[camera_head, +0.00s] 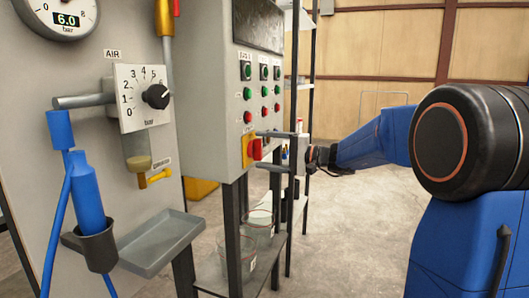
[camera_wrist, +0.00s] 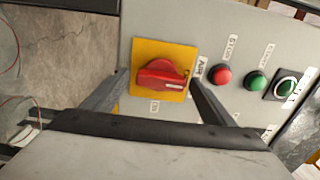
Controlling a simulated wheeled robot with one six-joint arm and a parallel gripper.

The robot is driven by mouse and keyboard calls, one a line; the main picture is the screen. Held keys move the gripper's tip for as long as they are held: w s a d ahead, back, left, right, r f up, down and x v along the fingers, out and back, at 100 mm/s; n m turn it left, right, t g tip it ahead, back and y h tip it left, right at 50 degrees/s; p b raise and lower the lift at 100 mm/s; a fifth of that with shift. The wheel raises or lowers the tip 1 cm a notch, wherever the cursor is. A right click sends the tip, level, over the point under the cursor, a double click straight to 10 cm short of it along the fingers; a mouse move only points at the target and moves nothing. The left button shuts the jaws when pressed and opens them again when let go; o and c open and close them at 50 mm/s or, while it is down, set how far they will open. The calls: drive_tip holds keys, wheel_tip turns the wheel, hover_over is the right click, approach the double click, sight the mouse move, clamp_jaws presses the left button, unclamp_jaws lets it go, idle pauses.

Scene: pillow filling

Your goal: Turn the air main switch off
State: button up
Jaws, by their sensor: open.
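The air main switch is a red rotary knob (camera_wrist: 162,74) on a square yellow plate (camera_wrist: 146,52) on the front of the grey control cabinet. In the wrist view its grip bar lies roughly left to right, with a white mark at the right end. In the head view the red knob (camera_head: 257,149) sits at the cabinet's lower edge. My gripper (camera_wrist: 158,80) is open. Its two fingers lie on either side of the knob in the wrist view, and I cannot tell whether they touch it. In the head view my gripper (camera_head: 258,151) points left at the knob.
Red and green push buttons (camera_wrist: 221,75) sit close right of the switch in the wrist view. Glass beakers (camera_head: 240,255) stand on a shelf below the cabinet. An air gauge dial (camera_head: 143,98) and a metal tray (camera_head: 160,243) are on the left panel.

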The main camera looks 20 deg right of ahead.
drive_tip(key=v, duration=1.7)
drive_tip(key=shift+d, duration=0.1)
drive_tip(key=s+a+f+n+g+h, duration=0.1)
drive_tip(key=s+a+f+g+h, duration=0.2)
drive_tip(key=s+a+f, duration=0.4)
drive_tip(key=s+a+f+n+g+h, duration=0.25)
drive_tip(key=s+a+f, duration=0.35)
drive_tip(key=s, duration=0.4)
drive_tip(key=s+d+f+n+h, duration=0.1)
drive_tip(key=s+d+f+h, duration=0.2)
drive_tip(key=s, duration=0.5)
drive_tip(key=s+d+f+n+h, duration=0.2)
drive_tip(key=s+f+h, duration=0.4)
drive_tip(key=s+f, duration=0.1)
drive_tip(key=shift+s+d+f, duration=0.3)
drive_tip(key=shift+s+d, duration=0.1)
drive_tip(key=shift+s, duration=0.2)
drive_tip(key=shift+n, duration=0.25)
drive_tip(key=shift+c, duration=0.7)
